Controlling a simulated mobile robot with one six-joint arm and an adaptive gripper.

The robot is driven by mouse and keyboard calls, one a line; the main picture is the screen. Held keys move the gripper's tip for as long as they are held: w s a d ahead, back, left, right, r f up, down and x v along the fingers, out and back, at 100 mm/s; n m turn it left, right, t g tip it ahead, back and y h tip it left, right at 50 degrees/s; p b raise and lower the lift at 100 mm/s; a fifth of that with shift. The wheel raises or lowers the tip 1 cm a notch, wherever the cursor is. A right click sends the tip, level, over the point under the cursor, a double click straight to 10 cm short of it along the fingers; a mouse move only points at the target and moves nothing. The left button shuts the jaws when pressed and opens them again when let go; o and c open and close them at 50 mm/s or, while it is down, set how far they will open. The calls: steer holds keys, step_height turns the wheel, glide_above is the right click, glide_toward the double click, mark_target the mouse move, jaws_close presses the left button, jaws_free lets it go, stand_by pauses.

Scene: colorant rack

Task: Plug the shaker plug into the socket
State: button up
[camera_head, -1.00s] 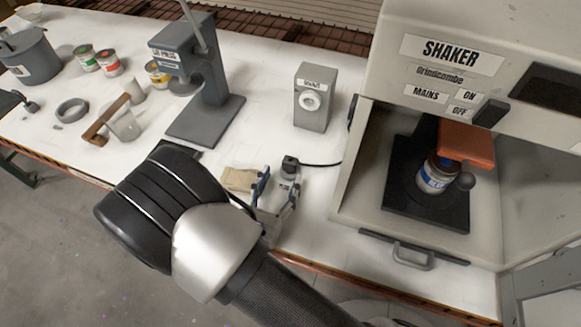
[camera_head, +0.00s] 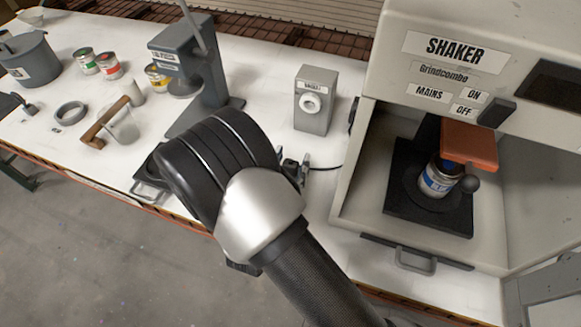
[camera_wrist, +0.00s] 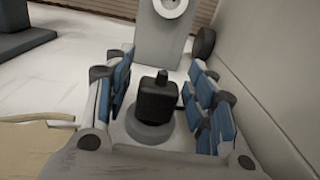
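The black shaker plug (camera_wrist: 157,100) stands upright on a round grey base (camera_wrist: 150,135) in the wrist view. My gripper (camera_wrist: 160,82) is open, with its blue-padded fingers on either side of the plug and a gap on both sides. In the head view my arm hides most of the gripper, and only a bit of the plug (camera_head: 291,165) shows. The socket (camera_head: 312,102) is a round white outlet on the front of an upright grey box. It also shows at the top of the wrist view (camera_wrist: 171,7), beyond the plug.
The shaker (camera_head: 405,60) stands close on the right, with a paint can (camera_head: 437,180) clamped inside. A black cord (camera_head: 328,168) runs from the plug towards it. A grey press stand (camera_head: 205,85) is on the left. White bench top lies bare between stand and socket box.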

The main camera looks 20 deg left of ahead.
steer(key=c, duration=0.9)
